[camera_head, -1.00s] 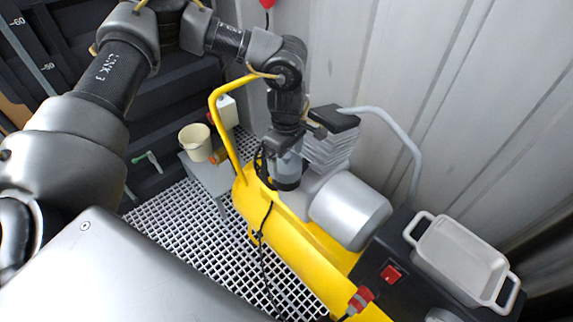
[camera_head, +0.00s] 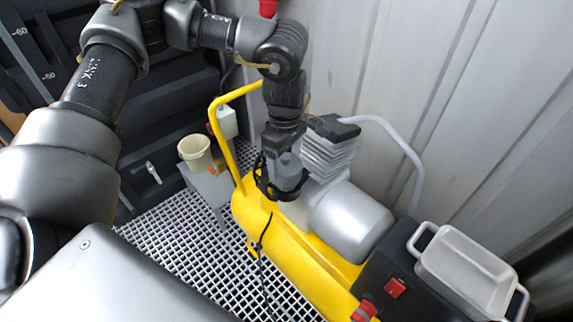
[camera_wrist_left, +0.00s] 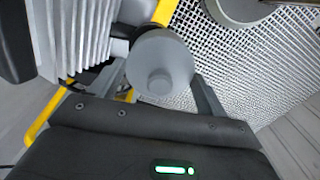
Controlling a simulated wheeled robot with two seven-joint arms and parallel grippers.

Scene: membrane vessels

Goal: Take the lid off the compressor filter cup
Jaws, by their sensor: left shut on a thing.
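The compressor filter cup sits beside the grey ribbed block (camera_head: 330,152) of the yellow compressor (camera_head: 285,258), with a dark ring (camera_head: 287,190) round its lower part. Its grey round lid (camera_wrist_left: 160,62) has a small raised knob in the left wrist view; a grey body, lid or cup, also shows below my gripper in the head view (camera_head: 288,172). My left gripper (camera_head: 285,150) reaches down from above and is shut on the lid. One finger shows to the right of the lid in the wrist view. I cannot tell whether the lid is seated or raised. My right gripper is not in view.
The yellow handle (camera_head: 222,135) rises left of my gripper. A silver motor (camera_head: 352,221) stands to the right. A cream pot (camera_head: 195,152) stands on a small grey stand. A white tray (camera_head: 466,268) lies at the right. A corrugated wall (camera_head: 420,75) is close behind.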

